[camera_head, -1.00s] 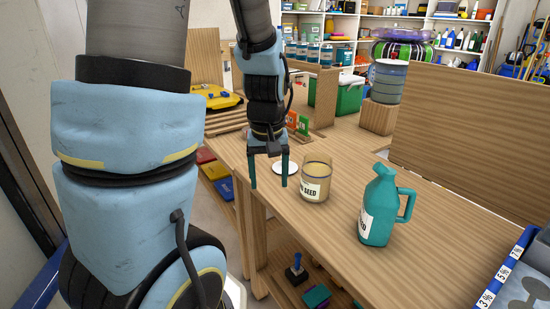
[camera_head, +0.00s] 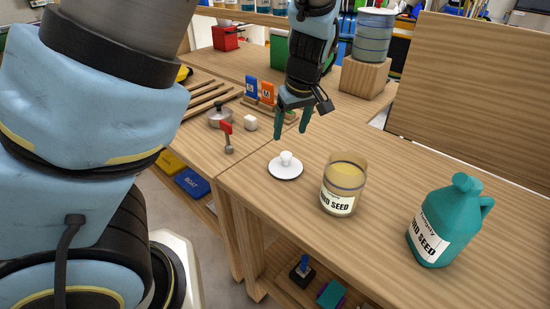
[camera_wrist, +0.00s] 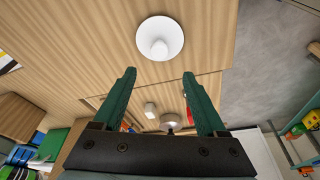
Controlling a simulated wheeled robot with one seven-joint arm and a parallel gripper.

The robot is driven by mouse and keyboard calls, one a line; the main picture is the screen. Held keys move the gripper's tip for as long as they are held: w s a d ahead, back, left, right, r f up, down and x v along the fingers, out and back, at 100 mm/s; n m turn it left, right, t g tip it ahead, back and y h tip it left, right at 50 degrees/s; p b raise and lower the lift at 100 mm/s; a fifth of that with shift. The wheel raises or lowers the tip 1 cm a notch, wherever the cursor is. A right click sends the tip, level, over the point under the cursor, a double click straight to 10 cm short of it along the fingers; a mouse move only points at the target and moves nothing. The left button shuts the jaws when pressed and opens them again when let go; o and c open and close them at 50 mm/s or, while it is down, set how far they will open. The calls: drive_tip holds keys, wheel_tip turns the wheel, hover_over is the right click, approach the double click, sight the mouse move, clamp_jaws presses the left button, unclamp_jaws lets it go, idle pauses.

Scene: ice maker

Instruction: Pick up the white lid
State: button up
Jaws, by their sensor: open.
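The white lid (camera_head: 285,166) is a round disc with a knob on top. It lies flat on the wooden table, left of the seed jar. In the wrist view the lid (camera_wrist: 160,38) shows beyond my fingertips, near the top middle. My gripper (camera_head: 292,128) has two teal fingers pointing down. It is open and empty, above the table and behind the lid in the head view, apart from it. In the wrist view the fingers of my gripper (camera_wrist: 158,76) are spread wide with nothing between the tips.
A glass jar labelled seed (camera_head: 344,184) stands close right of the lid. A teal jug (camera_head: 448,222) stands further right. A red-headed hammer (camera_head: 227,136), a small pot (camera_head: 220,117) and a white cube (camera_head: 251,123) lie at the left. The table's front edge is near the lid.

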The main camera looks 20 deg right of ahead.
hover_over(286, 154)
drive_tip(key=s, duration=0.1)
wheel_tip(286, 154, down, 5)
drive_tip(key=shift+r, duration=0.2)
drive_tip(key=shift+s+p+x, duration=0.15)
drive_tip(key=shift+p+x, duration=0.35)
drive_tip(key=shift+x, duration=0.95)
drive_tip(key=shift+s+p+x, duration=0.15)
drive_tip(key=shift+p+x, duration=0.3)
drive_tip(key=shift+x, duration=1)
drive_tip(key=shift+d, duration=0.1)
clamp_jaws()
